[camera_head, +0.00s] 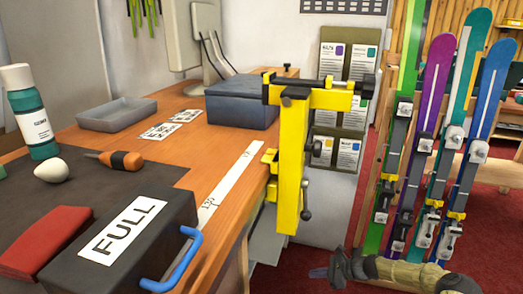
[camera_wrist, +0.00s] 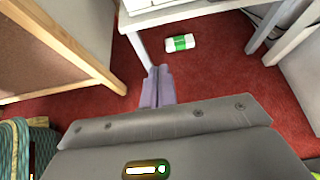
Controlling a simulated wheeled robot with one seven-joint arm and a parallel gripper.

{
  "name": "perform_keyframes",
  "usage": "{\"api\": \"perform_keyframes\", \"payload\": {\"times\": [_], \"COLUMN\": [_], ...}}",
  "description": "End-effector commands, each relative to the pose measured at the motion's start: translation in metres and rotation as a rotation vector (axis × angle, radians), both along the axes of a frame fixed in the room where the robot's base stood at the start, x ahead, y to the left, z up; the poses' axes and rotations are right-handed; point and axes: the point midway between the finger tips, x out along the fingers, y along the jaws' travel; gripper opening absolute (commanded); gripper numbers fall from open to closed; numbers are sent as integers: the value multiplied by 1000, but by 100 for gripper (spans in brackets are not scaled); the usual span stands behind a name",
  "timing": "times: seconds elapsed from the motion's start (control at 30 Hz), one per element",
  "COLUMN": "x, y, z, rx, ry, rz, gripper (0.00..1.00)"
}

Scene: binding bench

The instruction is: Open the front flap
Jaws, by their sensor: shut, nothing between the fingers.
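A dark box (camera_head: 150,218) with a white FULL label and a blue handle (camera_head: 178,262) stands at the front of the bench. The handle is on its right side, by the bench edge. I cannot tell for sure whether this side is the front flap; no open flap shows. My gripper (camera_head: 320,272) is low at the bottom of the head view, right of the box and apart from it, beyond the bench edge. In the wrist view my gripper (camera_wrist: 159,70) is shut and empty, with its fingers together over red carpet.
A yellow clamp (camera_head: 291,170) stands at the bench's right edge. A blue-grey box (camera_head: 242,103), a grey tray (camera_head: 117,114) and a green bottle (camera_head: 32,115) are on the bench. Skis (camera_head: 427,125) stand at right. A white-and-green pack (camera_wrist: 180,43) lies on the carpet.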

Motion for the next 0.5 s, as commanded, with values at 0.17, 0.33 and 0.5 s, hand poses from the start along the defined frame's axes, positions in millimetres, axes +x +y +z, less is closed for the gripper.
{"api": "perform_keyframes", "payload": {"times": [0.17,0.33,0.5], "x": [-2,-7,-15], "y": [4,13,24], "z": [4,10,18], "rx": [-21,-71,-133], "ry": [-10,-34,-64], "rz": [25,83,161], "gripper": [0,0,0]}}
